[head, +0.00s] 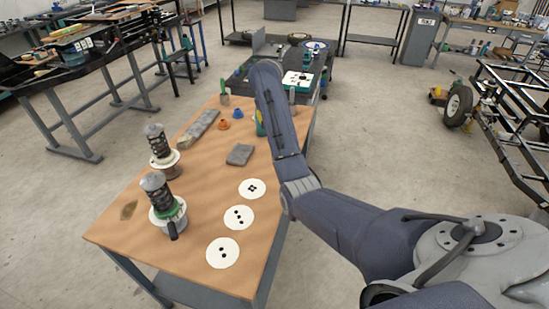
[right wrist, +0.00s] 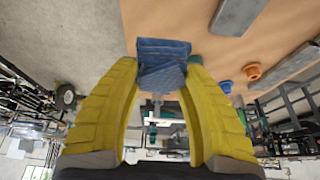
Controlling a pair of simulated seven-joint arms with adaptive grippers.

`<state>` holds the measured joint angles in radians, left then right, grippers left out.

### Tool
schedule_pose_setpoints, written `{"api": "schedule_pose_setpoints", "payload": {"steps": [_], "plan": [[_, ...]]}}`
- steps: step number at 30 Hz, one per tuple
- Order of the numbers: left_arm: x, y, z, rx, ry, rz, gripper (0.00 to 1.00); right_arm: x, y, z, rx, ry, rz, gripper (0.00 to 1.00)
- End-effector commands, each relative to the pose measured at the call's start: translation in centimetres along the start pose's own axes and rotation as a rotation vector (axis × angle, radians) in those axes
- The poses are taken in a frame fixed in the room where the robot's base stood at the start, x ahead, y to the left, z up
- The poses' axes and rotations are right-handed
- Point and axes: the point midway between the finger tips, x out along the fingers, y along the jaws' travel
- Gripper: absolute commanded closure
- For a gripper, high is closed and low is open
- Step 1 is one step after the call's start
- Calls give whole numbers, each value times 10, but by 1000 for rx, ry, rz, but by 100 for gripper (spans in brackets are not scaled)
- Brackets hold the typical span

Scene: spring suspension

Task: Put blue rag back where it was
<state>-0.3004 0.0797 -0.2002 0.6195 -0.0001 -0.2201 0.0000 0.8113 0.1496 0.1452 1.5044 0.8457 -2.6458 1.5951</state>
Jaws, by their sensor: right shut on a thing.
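The blue rag (right wrist: 163,50) is pinched between the yellow fingertips of my right gripper (right wrist: 165,68) in the right wrist view. The folded cloth sticks out past the fingertips, with the tan tabletop behind it. In the head view my right arm reaches over the far right part of the wooden table (head: 195,245), and its forearm hides most of the gripper. My left gripper is not in view.
Two spring assemblies (head: 160,147) (head: 163,200) stand on the table's left side. Three white marked discs (head: 223,252) lie at its front right. A grey block (head: 240,154), a long grey bar (head: 198,127), an orange part (head: 223,125) and a blue part (head: 238,113) lie farther back.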

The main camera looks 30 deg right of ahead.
Motion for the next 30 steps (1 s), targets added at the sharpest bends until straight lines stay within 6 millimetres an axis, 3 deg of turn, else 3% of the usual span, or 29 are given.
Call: {"api": "schedule_pose_setpoints", "payload": {"steps": [6, 12, 18, 25, 30], "plan": [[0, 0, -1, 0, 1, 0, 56, 48, 3, 20, -3, -2, 7, 81], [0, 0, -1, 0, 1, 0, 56, 83, 1, 34, -2, -1, 3, 81], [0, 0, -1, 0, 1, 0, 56, 104, 0, 43, -2, -1, 1, 81], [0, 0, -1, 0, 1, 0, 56, 114, 0, 47, -2, -1, 1, 81], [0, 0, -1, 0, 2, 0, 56, 134, 1, 56, -2, -2, 2, 81]]}}
